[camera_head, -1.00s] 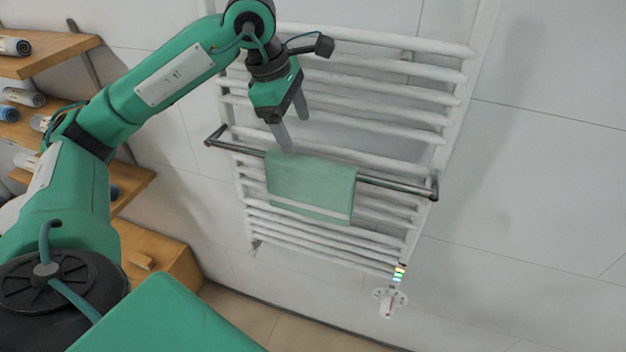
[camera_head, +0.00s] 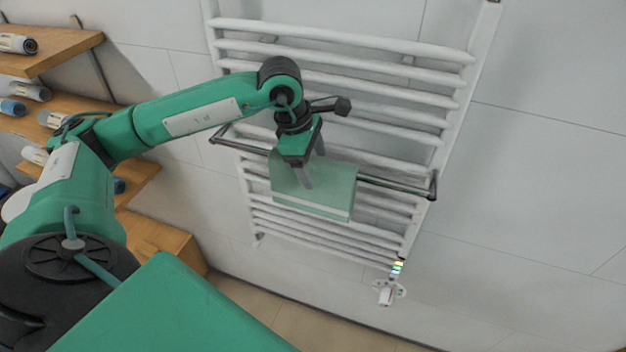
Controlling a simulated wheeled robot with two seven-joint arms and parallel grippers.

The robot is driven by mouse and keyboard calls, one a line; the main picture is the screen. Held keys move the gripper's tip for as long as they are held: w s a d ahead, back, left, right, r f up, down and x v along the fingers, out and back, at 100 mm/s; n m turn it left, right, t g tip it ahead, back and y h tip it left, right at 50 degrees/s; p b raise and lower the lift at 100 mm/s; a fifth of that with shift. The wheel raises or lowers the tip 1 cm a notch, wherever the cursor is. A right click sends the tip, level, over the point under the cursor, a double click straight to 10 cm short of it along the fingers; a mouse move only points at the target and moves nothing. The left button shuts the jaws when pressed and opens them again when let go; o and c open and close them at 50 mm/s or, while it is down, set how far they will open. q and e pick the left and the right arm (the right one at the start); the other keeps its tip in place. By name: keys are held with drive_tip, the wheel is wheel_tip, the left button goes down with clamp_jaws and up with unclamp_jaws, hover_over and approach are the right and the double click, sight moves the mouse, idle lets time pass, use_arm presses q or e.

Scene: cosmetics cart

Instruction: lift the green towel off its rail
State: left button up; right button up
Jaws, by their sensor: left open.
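The green towel (camera_head: 335,188) hangs folded over a dark metal rail (camera_head: 400,187) in front of a white ladder-style radiator. A pale stripe runs near its lower edge. My left gripper (camera_head: 314,168) points down at the towel's upper left part, with its fingers apart. One finger overlaps the towel's front face in the picture; the other is near the rail line. I cannot tell whether the fingers touch the cloth. My right gripper is not in view.
The white radiator (camera_head: 440,125) fills the wall behind the rail. Wooden shelves (camera_head: 50,60) with rolled items stand at the left. A white valve with a coloured strip (camera_head: 388,292) is below the radiator's right side. The wall at right is bare.

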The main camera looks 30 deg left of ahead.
use_arm(q)
drive_tip(key=c, duration=1.6)
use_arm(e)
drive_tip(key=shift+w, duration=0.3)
